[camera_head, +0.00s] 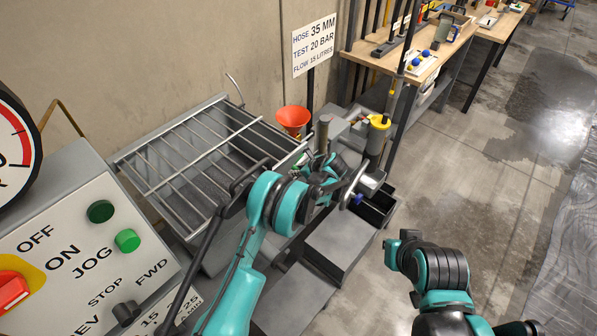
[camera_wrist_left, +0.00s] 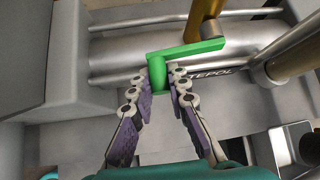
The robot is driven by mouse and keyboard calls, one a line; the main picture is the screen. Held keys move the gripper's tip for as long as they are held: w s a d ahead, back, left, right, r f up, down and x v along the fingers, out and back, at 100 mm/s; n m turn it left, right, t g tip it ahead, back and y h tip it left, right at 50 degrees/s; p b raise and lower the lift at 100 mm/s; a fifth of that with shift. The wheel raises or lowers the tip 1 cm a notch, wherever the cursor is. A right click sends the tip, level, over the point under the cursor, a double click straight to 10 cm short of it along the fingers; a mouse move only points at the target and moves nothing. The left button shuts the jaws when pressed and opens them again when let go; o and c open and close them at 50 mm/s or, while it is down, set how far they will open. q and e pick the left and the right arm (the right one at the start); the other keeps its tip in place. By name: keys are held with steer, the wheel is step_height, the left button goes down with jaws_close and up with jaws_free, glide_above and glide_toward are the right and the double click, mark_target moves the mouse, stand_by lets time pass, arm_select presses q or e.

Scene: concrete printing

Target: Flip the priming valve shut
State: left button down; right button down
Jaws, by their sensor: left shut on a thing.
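The priming valve's handle is a green, L-shaped lever (camera_wrist_left: 190,51) in the left wrist view. Its long arm reaches to the right, past a brass-coloured stem (camera_wrist_left: 206,22), across a grey metal pipe (camera_wrist_left: 120,50). My left gripper (camera_wrist_left: 160,82) is shut on the lever's short downturned end, one finger on each side. In the head view my left gripper (camera_head: 345,182) is over the pump, beside the hopper, and its arm and body hide the lever. My right arm's end (camera_head: 396,255) is at the lower right, apart from the pump; its fingers cannot be made out.
A barred hopper grate (camera_head: 180,160) is left of the pump, with an orange funnel (camera_head: 293,118) at its corner. A control panel (camera_head: 80,260) fills the lower left. A wooden workbench (camera_head: 385,58) stands behind. The floor at right is open.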

arm_select(q)
steer(key=shift+a+r+m+g+y, duration=0.1)
steer(key=shift+r+m+g+y, duration=0.25)
steer(key=shift+r+g, duration=0.3)
steer(key=c, duration=1.7)
jaws_free()
steer(key=v, duration=1.2)
steer(key=shift+w, duration=0.1)
steer(key=shift+f, duration=0.15)
